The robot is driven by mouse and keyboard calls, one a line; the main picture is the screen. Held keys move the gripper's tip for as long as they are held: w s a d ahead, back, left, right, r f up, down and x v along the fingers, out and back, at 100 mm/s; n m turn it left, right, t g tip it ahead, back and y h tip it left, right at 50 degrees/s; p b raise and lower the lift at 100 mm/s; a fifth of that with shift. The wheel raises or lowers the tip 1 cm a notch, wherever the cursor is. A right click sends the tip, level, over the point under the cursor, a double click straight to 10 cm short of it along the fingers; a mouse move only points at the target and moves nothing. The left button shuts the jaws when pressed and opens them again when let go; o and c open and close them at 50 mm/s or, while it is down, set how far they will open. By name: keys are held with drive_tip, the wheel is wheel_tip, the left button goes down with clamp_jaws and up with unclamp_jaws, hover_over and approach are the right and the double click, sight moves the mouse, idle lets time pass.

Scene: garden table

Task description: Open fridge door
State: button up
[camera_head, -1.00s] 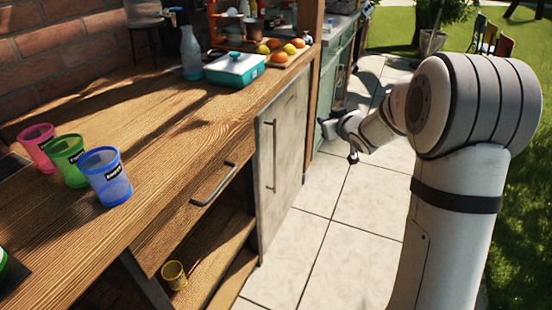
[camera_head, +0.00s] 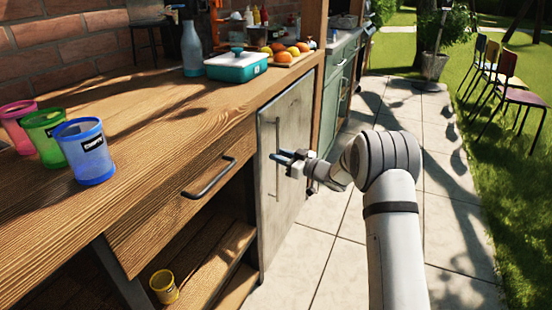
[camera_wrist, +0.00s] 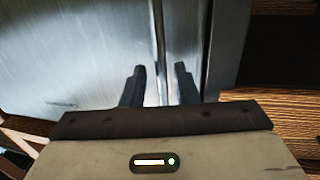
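The fridge door (camera_head: 283,222) is a brushed grey metal panel under the wooden counter, and it looks closed. Its long vertical bar handle (camera_head: 277,188) is near the panel's left side. My gripper (camera_head: 280,157) is in front of the door at the upper-middle part of the handle. In the wrist view, my gripper (camera_wrist: 160,70) has its two dark fingers apart, with the handle (camera_wrist: 157,35) running between them. A gap shows on each side of the bar. The fridge door (camera_wrist: 75,55) fills much of that view.
A wooden drawer with a handle (camera_head: 209,178) and an open shelf with a yellow cup (camera_head: 164,287) are left of the fridge. Cups, a blue bottle (camera_head: 191,48) and a teal box (camera_head: 235,67) stand on the counter. Tiled floor (camera_head: 330,262) is clear in front.

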drive_tip(key=shift+w+a, duration=0.35)
drive_tip(key=shift+a, duration=0.25)
drive_tip(key=shift+d, duration=0.1)
clamp_jaws()
